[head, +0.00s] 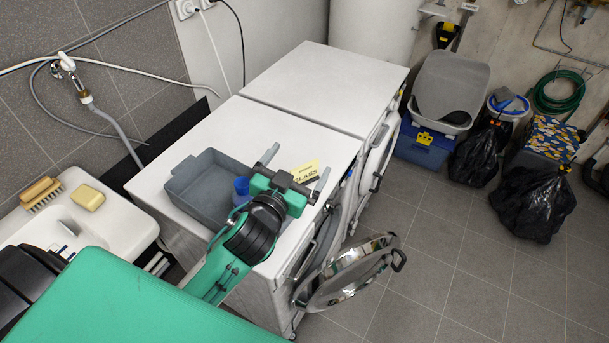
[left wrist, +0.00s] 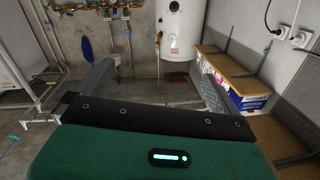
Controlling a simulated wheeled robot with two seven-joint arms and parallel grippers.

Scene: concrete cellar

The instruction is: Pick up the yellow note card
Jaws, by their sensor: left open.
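The yellow note card (head: 306,171), with dark lettering that reads "GLASS", is on the white top of the nearer washing machine (head: 225,125). My left gripper (head: 298,161) is open, and in the head view its two fingers show on either side of the card. The gripper's body covers the card's lower part. I cannot tell how far above the machine top the fingers are. The open fingers also show in the left wrist view (left wrist: 157,75), with nothing seen between them; the card does not show there. My right gripper is in neither view.
A grey tray (head: 190,187) and a blue cup (head: 241,186) are left of the gripper. A second white machine (head: 330,85) adjoins behind. A round machine door (head: 352,275) hangs open at the front. A sink with a brush (head: 40,193) and soap (head: 88,197) is at left.

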